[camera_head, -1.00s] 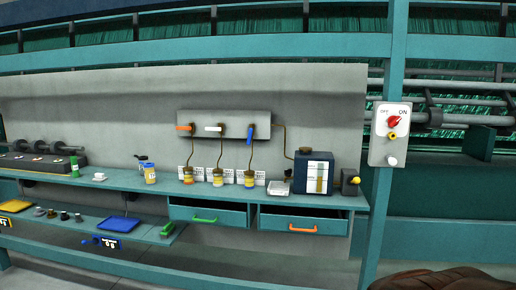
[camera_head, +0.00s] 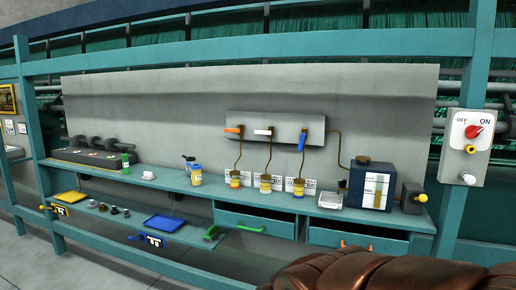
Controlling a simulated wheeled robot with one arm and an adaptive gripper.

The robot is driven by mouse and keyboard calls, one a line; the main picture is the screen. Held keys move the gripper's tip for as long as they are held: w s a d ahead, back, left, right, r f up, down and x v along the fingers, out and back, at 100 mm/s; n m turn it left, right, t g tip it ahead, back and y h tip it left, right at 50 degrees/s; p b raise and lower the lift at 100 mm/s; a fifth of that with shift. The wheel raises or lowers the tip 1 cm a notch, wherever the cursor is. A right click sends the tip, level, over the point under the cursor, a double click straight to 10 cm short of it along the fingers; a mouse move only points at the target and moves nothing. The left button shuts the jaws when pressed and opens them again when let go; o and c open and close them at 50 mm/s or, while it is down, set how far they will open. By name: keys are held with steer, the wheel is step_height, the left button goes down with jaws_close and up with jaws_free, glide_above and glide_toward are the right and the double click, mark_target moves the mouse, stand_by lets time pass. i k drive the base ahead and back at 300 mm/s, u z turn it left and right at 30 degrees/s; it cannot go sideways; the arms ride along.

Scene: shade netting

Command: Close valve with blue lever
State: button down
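The blue lever (camera_head: 303,140) is the rightmost of three valve levers on a grey wall panel (camera_head: 285,122). It points steeply downward with a slight tilt. The orange lever (camera_head: 234,130) and the white lever (camera_head: 263,132) to its left lie about level. I cannot make out my gripper's fingers anywhere in this view, and nothing touches the levers.
A teal shelf (camera_head: 330,212) with drawers runs below the panel. A dark blue tank (camera_head: 371,187) stands right of the jars. A post at the right carries a switch box (camera_head: 469,148) with a red knob. A brown, ridged shape (camera_head: 375,268) covers the bottom right; I cannot tell what it is.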

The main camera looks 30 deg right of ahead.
mark_target(302, 135)
steer(key=u, duration=0.2)
steer(key=i, duration=0.75)
steer(key=z, duration=0.5)
steer(key=i, duration=0.75)
steer(key=z, duration=0.5)
